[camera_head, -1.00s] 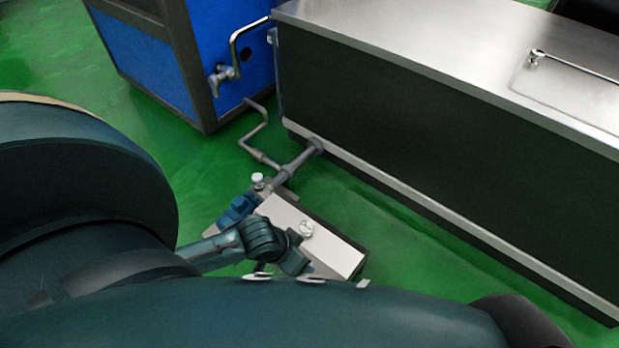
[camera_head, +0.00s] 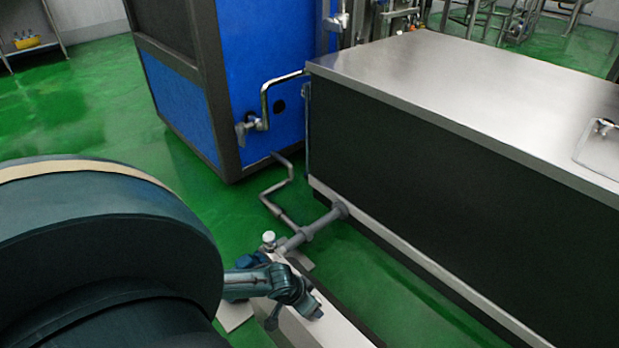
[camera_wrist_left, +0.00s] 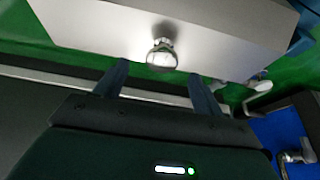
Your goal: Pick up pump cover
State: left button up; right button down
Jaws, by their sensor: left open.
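The pump cover (camera_head: 338,332) is a pale metal box-shaped housing low above the green floor, partly cut off at the bottom of the head view. It fills the upper part of the left wrist view (camera_wrist_left: 95,25), with a round shiny knob (camera_wrist_left: 162,57) on its face. My left gripper (camera_head: 294,318) is open over the cover. In the wrist view its two fingers (camera_wrist_left: 160,78) point at the cover, one on each side of the knob and apart from it. In the head view the gripper hides the knob. My right gripper is not in view.
Grey pipes (camera_head: 320,226) run from the pump to a long steel-topped cabinet (camera_head: 450,75) on the right. A blue machine (camera_head: 262,80) with a bent handle (camera_head: 264,105) stands behind. Green floor (camera_head: 70,100) is free at the left.

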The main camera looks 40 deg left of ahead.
pick_arm(q)
jog(key=b+x, duration=0.3)
jog(key=x, duration=0.2)
jog(key=shift+a+f+b, duration=0.2)
jog(key=shift+f+b, duration=0.05)
jog(key=shift+b, duration=0.15)
jog(key=shift+c, duration=0.4)
jog(key=shift+s, duration=0.1)
grip_shut()
jog(key=shift+r, duration=0.2)
